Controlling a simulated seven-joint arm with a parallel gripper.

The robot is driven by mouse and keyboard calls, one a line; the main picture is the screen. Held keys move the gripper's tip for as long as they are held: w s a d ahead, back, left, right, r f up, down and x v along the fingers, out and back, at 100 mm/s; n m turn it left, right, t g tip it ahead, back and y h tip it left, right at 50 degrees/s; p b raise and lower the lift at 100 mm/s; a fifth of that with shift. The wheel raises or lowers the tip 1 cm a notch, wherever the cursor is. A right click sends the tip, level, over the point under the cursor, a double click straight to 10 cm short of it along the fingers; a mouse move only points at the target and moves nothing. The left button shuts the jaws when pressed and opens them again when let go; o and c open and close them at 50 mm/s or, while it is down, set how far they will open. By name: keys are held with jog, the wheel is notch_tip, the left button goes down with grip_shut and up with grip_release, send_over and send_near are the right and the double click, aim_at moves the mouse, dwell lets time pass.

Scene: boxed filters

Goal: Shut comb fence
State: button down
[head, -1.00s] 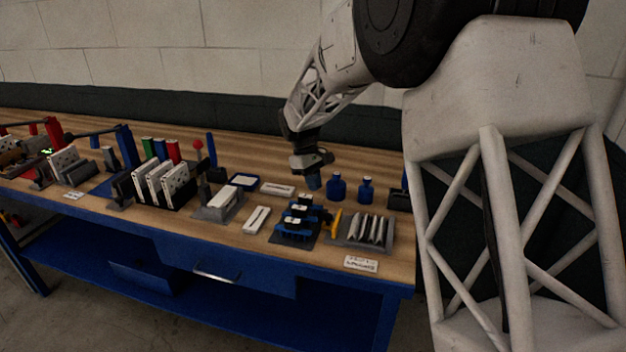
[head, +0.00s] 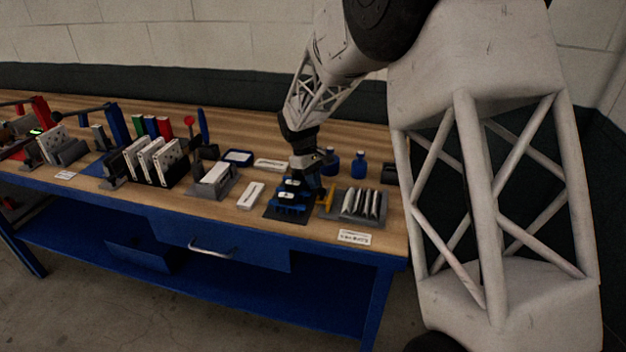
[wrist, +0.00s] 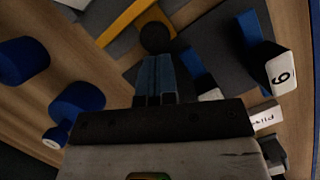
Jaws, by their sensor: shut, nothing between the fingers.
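The comb (head: 365,205) is a grey base with several upright pale fins at the right of the bench. A yellow bar (head: 327,198) stands at its left side; I take it to be the fence, and it crosses the top of the wrist view (wrist: 124,22). A dark round knob (wrist: 155,37) shows close to the bar; whether they are joined is unclear. My gripper (head: 309,190) is low, just left of the yellow bar and behind the blue blocks. In the wrist view its blue-grey fingers (wrist: 156,72) are together and empty, pointing at the knob. Contact cannot be told.
A dark tray with blue numbered blocks (head: 290,197) is close at the gripper's left and front. Blue bottles (head: 359,164) stand behind. A white box (head: 250,196) lies farther left. A label card (head: 354,237) lies at the front edge.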

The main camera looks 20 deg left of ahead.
aim_at(326, 196)
jog(key=shift+d, duration=1.95)
jog(key=v, duration=1)
jog(key=shift+a+r, duration=0.1)
jog(key=shift+a, duration=0.6)
